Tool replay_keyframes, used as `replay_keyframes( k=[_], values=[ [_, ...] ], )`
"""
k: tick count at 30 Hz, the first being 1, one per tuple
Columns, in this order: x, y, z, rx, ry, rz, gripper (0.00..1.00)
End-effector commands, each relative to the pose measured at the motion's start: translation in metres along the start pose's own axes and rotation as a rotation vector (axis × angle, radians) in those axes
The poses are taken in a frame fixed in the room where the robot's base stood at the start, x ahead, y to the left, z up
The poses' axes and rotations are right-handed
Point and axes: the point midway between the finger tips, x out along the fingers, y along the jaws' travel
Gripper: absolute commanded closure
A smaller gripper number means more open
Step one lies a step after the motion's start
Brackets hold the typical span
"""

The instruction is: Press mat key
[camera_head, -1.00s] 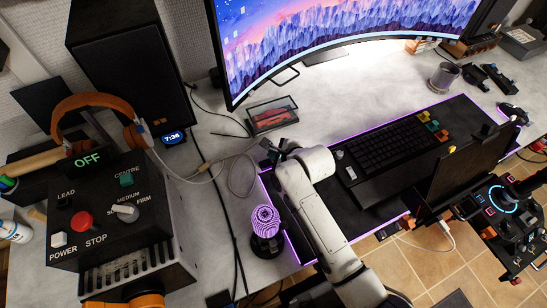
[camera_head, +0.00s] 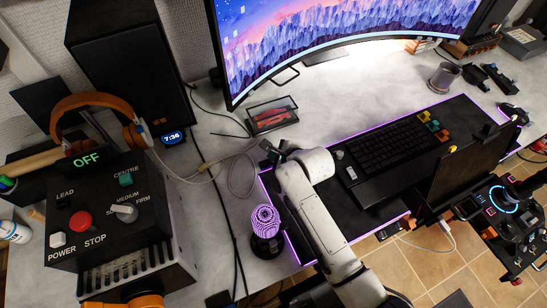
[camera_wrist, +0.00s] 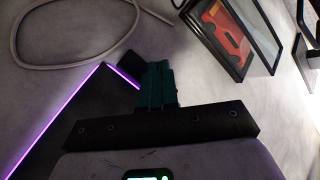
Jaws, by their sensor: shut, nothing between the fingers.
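The black desk mat (camera_head: 290,215) with a purple lit edge lies under the keyboard. Its corner shows in the wrist view (camera_wrist: 60,130). A small dark block (camera_wrist: 121,66) sits at that corner, just left of my gripper (camera_wrist: 157,70). It may be the mat's key box; my gripper partly covers it and no key marking is readable. My gripper also shows in the head view (camera_head: 268,150), near the mat's back left corner. Its teal fingers are together, with nothing between them. I cannot tell whether they touch the block.
A clear case with a red model (camera_head: 271,115) stands behind the gripper. A grey cable (camera_head: 240,180) loops on the desk to the left. A purple-lit microphone (camera_head: 266,228) stands by the mat's left edge. The keyboard (camera_head: 390,150) is to the right.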

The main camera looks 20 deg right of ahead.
Motion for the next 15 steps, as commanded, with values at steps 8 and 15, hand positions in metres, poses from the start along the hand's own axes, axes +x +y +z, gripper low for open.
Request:
replay_keyframes(
  k=[8, 15],
  values=[
    [0.0014, 0.0012, -0.0011, 0.000, 0.000, 0.001, 1.00],
    [-0.0041, -0.0029, 0.0028, 0.000, 0.001, 0.001, 1.00]
  ],
)
